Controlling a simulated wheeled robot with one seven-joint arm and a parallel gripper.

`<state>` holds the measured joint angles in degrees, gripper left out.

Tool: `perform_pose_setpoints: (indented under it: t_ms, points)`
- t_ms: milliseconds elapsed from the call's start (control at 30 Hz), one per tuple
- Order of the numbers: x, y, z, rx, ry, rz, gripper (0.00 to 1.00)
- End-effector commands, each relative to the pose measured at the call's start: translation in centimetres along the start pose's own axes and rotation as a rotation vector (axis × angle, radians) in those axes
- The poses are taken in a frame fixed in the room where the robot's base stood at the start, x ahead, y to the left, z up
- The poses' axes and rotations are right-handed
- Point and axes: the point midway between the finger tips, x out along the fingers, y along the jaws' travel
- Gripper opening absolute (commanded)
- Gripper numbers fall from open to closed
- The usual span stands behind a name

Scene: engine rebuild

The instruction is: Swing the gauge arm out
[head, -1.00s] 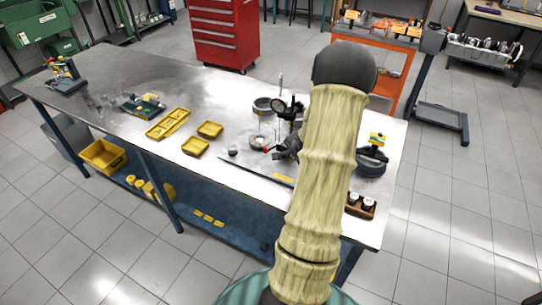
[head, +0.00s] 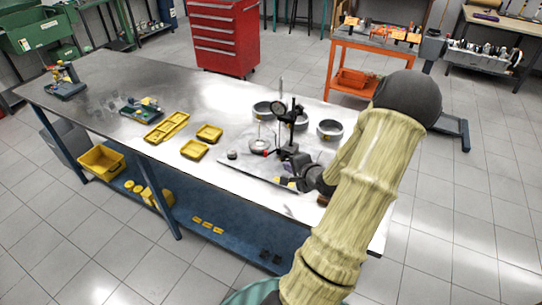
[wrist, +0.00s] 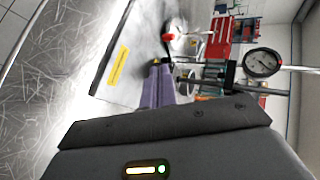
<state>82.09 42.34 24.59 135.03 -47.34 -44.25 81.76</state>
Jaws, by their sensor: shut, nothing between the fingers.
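The gauge stand (head: 291,128) stands on the metal bench, with a round black-rimmed dial (head: 281,107) at its upper left. A red knob (head: 265,153) shows low beside it, next to a round metal part (head: 256,147). In the wrist view the dial (wrist: 263,63) is on the right, and the red knob (wrist: 169,37) is beyond the fingertips. My gripper (head: 286,183) is shut and empty, low in front of the stand. Its purple-grey fingers (wrist: 158,82) show together in the wrist view, apart from the knob. Contact with the stand's base cannot be told.
Metal rings (head: 330,129) stand behind and right of the stand. Yellow trays (head: 194,149) lie to the left. A flat dark strip (head: 248,178) runs along the bench's front edge. My forearm hides the bench's right end.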

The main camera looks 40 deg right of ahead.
Motion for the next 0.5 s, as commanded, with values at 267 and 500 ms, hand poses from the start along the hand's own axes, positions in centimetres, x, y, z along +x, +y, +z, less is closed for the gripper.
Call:
perform_pose_setpoints:
  t_ms: [267, 500]
  points:
    - [4.5, 0.0, 0.2, -0.001, -0.005, 0.001, 0.0]
    - [8.7, 0.0, 0.2, -0.001, -0.004, 0.002, 0.0]
